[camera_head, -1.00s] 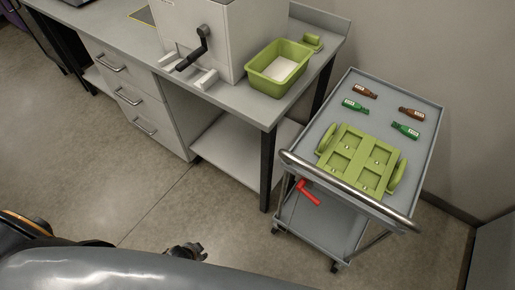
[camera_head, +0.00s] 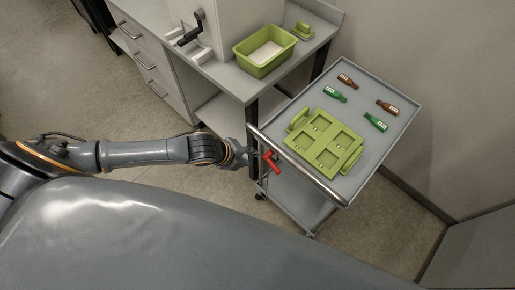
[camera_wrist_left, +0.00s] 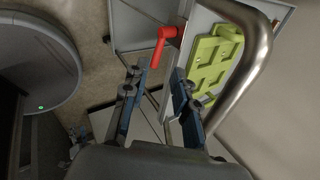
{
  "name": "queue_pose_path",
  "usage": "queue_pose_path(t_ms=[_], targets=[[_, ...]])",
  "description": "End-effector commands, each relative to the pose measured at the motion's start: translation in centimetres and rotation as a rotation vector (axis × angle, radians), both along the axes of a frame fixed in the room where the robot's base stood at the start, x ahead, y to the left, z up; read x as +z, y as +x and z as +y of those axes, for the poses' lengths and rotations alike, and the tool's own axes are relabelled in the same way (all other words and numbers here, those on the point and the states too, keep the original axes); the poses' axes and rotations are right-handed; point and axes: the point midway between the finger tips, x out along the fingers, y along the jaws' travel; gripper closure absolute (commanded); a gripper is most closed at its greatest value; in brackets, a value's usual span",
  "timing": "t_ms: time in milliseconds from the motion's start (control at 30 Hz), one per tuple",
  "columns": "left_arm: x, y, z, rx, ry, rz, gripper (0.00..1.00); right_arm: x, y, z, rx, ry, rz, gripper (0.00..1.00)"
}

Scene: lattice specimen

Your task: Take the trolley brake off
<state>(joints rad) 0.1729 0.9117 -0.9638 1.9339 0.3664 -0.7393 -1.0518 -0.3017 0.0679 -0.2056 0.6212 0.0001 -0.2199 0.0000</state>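The grey trolley (camera_head: 385,148) stands beside the bench, with a steel push handle (camera_head: 300,168) along its near edge. The red brake lever (camera_head: 271,161) sticks out below the handle at the trolley's near left side. My left gripper (camera_head: 254,157) is just left of the lever, with its fingers partly hidden. In the left wrist view the red lever (camera_wrist_left: 158,48) shows beyond the fingertips, and the left gripper (camera_wrist_left: 160,75) is open with an empty gap between its blue-grey fingers. The lever looks apart from both fingers. My right gripper is not in view.
A green slotted carrier (camera_head: 325,143) and several small brown and green bottles lie on the trolley top. The bench (camera_head: 232,80) behind holds a green tub (camera_head: 264,51) and a cranked machine (camera_head: 230,25). Its dark leg (camera_head: 252,125) stands close to my gripper.

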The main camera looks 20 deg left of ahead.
Motion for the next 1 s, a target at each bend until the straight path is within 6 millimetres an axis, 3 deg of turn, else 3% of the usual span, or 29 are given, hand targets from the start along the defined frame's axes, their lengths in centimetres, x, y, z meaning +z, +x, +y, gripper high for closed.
queue_pose_path(t_ms=[600,1000], targets=[[-8.3,4.9,-3.0,0.005,-0.003,-0.001,0.72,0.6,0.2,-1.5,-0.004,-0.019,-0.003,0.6],[-10.4,6.0,-3.7,0.003,-0.002,-0.001,0.72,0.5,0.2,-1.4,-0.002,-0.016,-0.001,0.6]])
